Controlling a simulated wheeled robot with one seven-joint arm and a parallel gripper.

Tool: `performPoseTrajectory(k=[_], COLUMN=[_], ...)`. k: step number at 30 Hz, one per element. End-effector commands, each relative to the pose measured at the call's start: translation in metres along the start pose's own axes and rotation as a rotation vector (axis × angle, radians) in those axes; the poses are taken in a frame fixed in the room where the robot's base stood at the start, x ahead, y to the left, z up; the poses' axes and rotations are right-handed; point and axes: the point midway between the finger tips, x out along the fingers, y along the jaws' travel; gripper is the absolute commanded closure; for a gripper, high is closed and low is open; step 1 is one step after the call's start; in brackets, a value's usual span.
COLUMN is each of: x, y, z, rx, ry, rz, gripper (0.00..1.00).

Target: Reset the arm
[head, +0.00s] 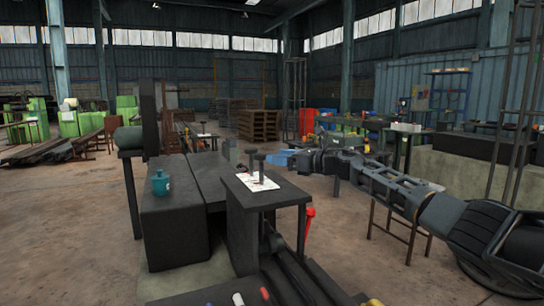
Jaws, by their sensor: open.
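My arm reaches in from the right side of the head view. My gripper (274,158) is at its far end, over the dark benches, with blue fingers pointing left. It is small here, and it looks open with nothing between the fingers. A dark upright post with a flat cap (258,167) stands on a white sheet (257,181), just left of and nearer than the gripper. The sheet lies on a small dark table (280,196). I cannot tell the exact depth between gripper and post; no contact shows.
A teal jar (160,183) stands on a dark block (172,225) at left. A red-handled tool (309,215) hangs by the small table's right side. A brown stool frame (405,235) stands under my arm. Wooden pallets (259,122) are behind. Open floor lies left.

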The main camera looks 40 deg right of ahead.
Motion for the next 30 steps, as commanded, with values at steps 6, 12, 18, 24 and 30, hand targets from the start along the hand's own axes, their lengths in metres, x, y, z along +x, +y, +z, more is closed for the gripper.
performPoseTrajectory(k=[6,12,18,24,30], x=[-0.006,-0.005,-0.005,-0.005,-0.005], y=[0.001,0.001,0.001,0.001,0.001], z=[-0.001,-0.001,0.000,0.016,0.052], rx=[0.001,0.001,0.001,0.000,0.000], ry=[0.001,0.001,0.001,0.000,0.000], rz=[0.001,0.001,0.001,0.001,0.001], gripper=[0.24,0.24,0.24,0.24,0.24])
